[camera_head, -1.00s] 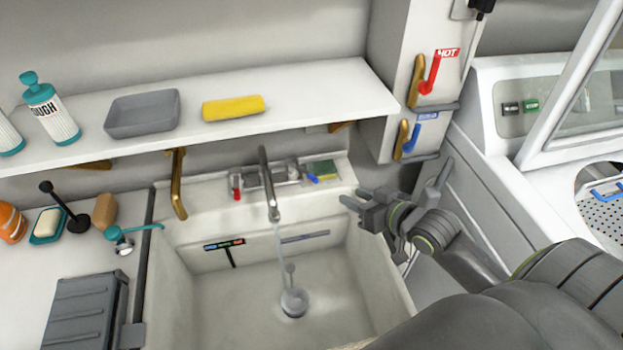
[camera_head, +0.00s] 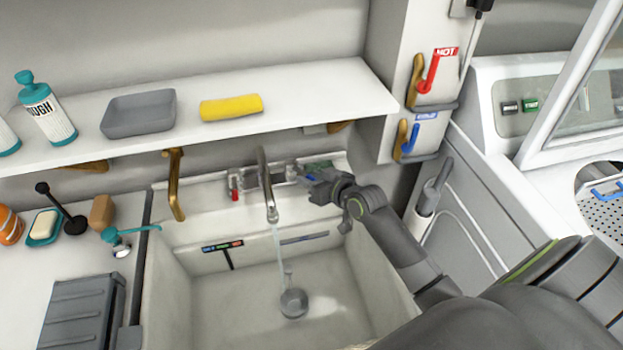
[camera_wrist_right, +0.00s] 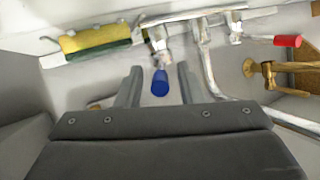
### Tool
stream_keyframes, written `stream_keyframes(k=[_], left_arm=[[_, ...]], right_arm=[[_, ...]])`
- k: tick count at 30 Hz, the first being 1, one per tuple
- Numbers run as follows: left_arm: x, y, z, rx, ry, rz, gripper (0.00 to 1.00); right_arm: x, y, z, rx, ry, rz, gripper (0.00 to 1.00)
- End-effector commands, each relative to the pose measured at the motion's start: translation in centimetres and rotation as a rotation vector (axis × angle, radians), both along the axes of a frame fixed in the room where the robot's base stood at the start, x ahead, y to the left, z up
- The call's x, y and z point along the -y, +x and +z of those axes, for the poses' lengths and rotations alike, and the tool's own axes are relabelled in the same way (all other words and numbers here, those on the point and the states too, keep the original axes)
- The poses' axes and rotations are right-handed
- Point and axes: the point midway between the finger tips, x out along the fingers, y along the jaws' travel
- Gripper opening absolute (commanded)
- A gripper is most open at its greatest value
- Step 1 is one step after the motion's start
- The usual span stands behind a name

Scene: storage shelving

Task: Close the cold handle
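The faucet (camera_head: 266,180) stands at the back of the sink, with a thin water stream (camera_head: 281,252) falling from its spout. Its blue cold handle (camera_wrist_right: 160,82) sits between my right gripper's two open fingers in the wrist view, without clear contact on either side. In the head view the right gripper (camera_head: 314,178) is at the right side of the faucet and mostly hides that handle. The red handle (camera_head: 234,187) is on the faucet's left side; it also shows in the wrist view (camera_wrist_right: 287,41). My left gripper is not in view.
A yellow-green sponge (camera_wrist_right: 95,42) lies beside the faucet. A shelf (camera_head: 300,95) overhangs the back. A brass bracket (camera_head: 174,185) hangs left of the faucet. A blue wall lever (camera_head: 413,137) and a red one marked HOT (camera_head: 430,75) are at right. The sink basin (camera_head: 215,300) has free room.

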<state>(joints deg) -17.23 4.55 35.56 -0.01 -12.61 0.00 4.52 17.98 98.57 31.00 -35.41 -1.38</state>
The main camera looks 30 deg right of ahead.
Motion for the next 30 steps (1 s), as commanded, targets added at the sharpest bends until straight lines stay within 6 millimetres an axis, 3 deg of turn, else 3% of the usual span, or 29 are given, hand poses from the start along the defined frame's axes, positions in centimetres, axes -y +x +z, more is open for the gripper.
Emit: stream_keyframes(k=[10,18,26,30], left_arm=[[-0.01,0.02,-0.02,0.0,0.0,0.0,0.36],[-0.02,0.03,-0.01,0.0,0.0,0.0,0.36],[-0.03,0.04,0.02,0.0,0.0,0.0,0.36],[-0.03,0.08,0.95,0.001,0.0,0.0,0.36]], right_arm=[[-0.08,0.28,-0.13,0.0,0.0,0.0,0.34],[-0.07,0.25,-0.13,0.0,0.0,0.0,0.0],[-0.06,0.25,-0.1,0.0,0.0,0.0,0.0],[-0.23,0.25,0.13,-0.003,0.003,-0.018,0.0]])
